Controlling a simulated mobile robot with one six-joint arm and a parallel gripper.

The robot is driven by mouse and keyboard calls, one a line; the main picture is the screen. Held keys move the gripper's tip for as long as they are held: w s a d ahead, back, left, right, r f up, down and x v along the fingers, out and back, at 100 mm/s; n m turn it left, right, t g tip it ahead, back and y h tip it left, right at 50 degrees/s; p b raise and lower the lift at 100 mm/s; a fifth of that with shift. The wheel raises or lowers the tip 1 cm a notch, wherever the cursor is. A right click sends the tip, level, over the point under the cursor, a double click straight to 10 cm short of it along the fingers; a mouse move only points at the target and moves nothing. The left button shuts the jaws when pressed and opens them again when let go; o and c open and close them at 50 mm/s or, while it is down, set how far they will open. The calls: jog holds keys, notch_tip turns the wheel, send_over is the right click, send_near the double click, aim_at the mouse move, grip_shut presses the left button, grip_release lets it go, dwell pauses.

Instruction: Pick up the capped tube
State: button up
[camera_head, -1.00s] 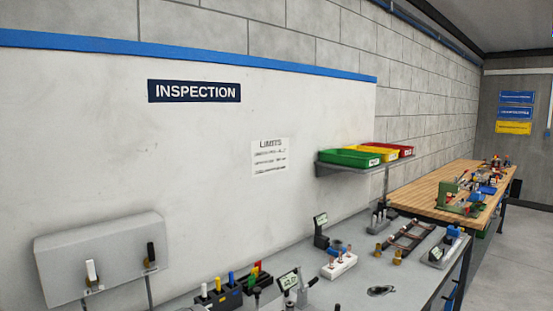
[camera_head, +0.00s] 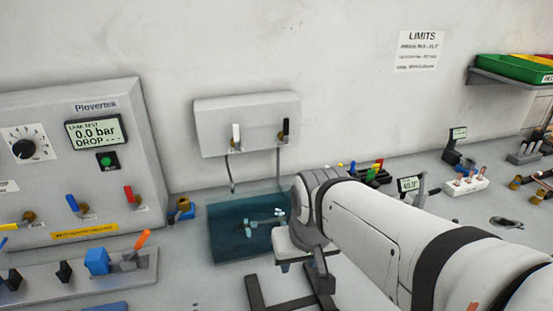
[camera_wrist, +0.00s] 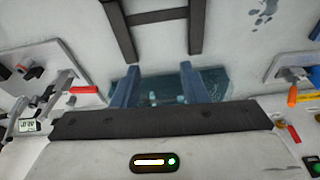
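A dark teal water tank (camera_head: 225,240) sits on the bench left of my arm in the head view. Pale blue, tube-like pieces (camera_head: 262,222) show in it, too small and tinted to tell whether one is the capped tube or whether it has a cap. My gripper (camera_wrist: 158,68) is open, its two blue-grey fingers apart with nothing seen between the tips. In the wrist view the tank (camera_wrist: 215,82) lies behind the fingers, with small pale pieces (camera_wrist: 154,98) between them. In the head view my arm hides the tank's right side.
A dark frame (camera_head: 262,300) lies on the bench in front of the tank. A leak-test panel (camera_head: 95,130) stands at the left. A grey box with two valves (camera_head: 247,110) is behind the tank. A white block with copper pieces (camera_head: 465,187) is at the right.

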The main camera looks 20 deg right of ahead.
jog(key=w+f+m+y, duration=0.2)
jog(key=w+m, duration=0.6)
jog(key=w, duration=0.5)
jog(key=m+y, duration=0.2)
jog(key=m, duration=0.7)
send_near(269, 220)
jog(key=f, duration=0.1)
jog(key=x, duration=0.3)
jog(key=p+x, duration=0.1)
jog(key=x, duration=0.3)
jog(key=shift+w+a+f, duration=0.15)
jog(key=shift+w+a, duration=0.05)
jog(key=shift+a, duration=0.15)
jog(key=shift+c, duration=0.2)
grip_shut()
